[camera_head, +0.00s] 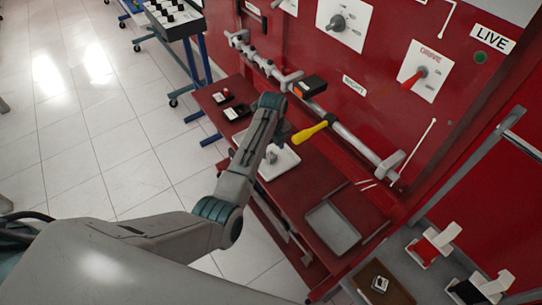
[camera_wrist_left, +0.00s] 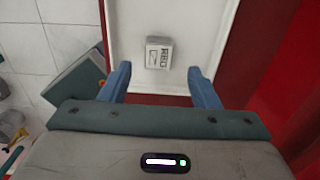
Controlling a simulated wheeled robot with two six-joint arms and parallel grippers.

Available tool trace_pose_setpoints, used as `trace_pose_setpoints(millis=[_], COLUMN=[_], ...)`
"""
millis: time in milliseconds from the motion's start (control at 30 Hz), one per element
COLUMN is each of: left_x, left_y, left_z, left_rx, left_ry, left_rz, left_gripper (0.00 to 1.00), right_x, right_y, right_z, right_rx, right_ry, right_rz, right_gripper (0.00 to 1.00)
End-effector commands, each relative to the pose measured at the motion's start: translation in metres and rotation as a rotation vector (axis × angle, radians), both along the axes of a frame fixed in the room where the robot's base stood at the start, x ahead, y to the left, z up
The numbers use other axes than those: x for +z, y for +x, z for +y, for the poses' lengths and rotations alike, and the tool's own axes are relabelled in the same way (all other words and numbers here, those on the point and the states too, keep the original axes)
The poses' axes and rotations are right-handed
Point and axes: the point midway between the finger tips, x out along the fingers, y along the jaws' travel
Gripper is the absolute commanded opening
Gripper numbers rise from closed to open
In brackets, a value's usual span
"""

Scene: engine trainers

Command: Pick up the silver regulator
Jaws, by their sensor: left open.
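The silver regulator (camera_head: 271,154) is a small block on a white tray (camera_head: 287,164) on the red shelf. In the left wrist view the regulator (camera_wrist_left: 159,53) shows dark lettering on its face, and the white tray (camera_wrist_left: 185,15) lies around it. My left gripper (camera_head: 281,136) is over the tray, partly hidden by my own arm in the head view. In the left wrist view the left gripper (camera_wrist_left: 160,71) is open, its two blue fingers apart. The regulator appears just ahead of the gap between the fingertips, with nothing held. My right gripper is not in view.
A yellow-handled tool (camera_head: 312,131) is beside the left gripper, near a horizontal rail (camera_head: 350,137). Small dark boxes (camera_head: 237,112) sit at the shelf's far end. A grey tray (camera_head: 332,228) is at the near end. The red panel (camera_head: 380,85) rises behind the shelf.

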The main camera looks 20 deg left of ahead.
Motion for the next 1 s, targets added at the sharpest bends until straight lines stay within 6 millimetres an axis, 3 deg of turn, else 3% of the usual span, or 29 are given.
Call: trace_pose_setpoints(millis=[233, 500, 533, 767, 1000], left_x=[-0.031, -0.036, -0.036, -0.036, -0.035], left_y=[0.000, 0.000, 0.000, 0.000, 0.000], left_z=[0.004, 0.003, 0.003, 0.003, 0.003], left_rx=[0.000, 0.001, 0.001, 0.001, 0.001], left_ry=[0.000, 0.000, 0.000, 0.000, 0.000], left_rz=[0.002, 0.000, 0.000, 0.000, 0.000], left_gripper=[0.56, 0.56, 0.54, 0.09, 0.07], right_x=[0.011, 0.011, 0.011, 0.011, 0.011], right_y=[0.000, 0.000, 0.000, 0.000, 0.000], right_z=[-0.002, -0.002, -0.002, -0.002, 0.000], right_rx=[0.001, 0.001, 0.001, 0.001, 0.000], right_ry=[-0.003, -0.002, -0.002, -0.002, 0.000], right_rz=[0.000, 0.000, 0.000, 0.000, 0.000], right_gripper=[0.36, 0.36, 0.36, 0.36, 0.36])
